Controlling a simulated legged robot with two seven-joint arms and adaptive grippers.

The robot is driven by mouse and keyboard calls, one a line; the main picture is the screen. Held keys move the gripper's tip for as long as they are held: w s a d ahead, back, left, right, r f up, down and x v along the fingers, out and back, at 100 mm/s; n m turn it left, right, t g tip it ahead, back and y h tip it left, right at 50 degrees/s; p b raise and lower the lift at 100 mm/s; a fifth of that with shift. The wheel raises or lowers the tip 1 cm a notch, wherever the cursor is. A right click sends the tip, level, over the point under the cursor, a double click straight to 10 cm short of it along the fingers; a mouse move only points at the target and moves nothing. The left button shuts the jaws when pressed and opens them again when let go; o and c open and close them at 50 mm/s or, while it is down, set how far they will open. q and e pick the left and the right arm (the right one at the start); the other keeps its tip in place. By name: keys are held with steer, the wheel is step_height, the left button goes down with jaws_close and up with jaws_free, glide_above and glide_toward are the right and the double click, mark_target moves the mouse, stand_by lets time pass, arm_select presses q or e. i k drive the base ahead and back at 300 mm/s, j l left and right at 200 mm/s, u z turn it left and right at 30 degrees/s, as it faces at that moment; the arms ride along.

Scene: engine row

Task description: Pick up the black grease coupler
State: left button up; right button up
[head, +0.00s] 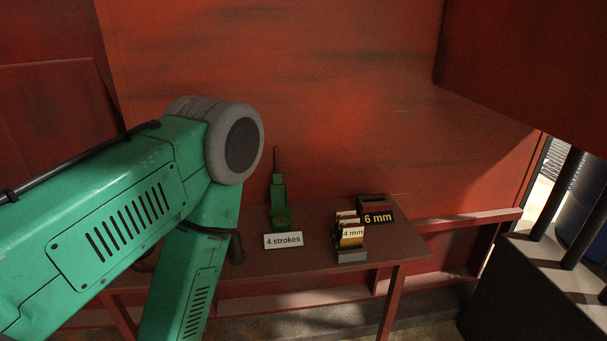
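I cannot make out a black grease coupler in the head view. A red-brown table (310,258) stands against the red wall, and my green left arm crosses in front of its left part and hides it. The arm bends at a grey joint and runs down out of the bottom of the picture. The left gripper does not show. My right arm and gripper are not in view.
On the table stand a green device (278,196) with a thin upright rod, a "4 strokes" sign (283,240), a "4 mm" holder (351,236) and a "6 mm" box (376,210). A dark block with posts (530,270) stands at right.

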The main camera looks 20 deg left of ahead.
mark_target(236, 255)
steer(key=j+u, duration=0.1)
steer(key=u, duration=0.25)
steer(key=j+u, duration=0.1)
steer(key=u, duration=0.25)
steer(key=i+j+u, duration=0.1)
steer(key=u, duration=0.25)
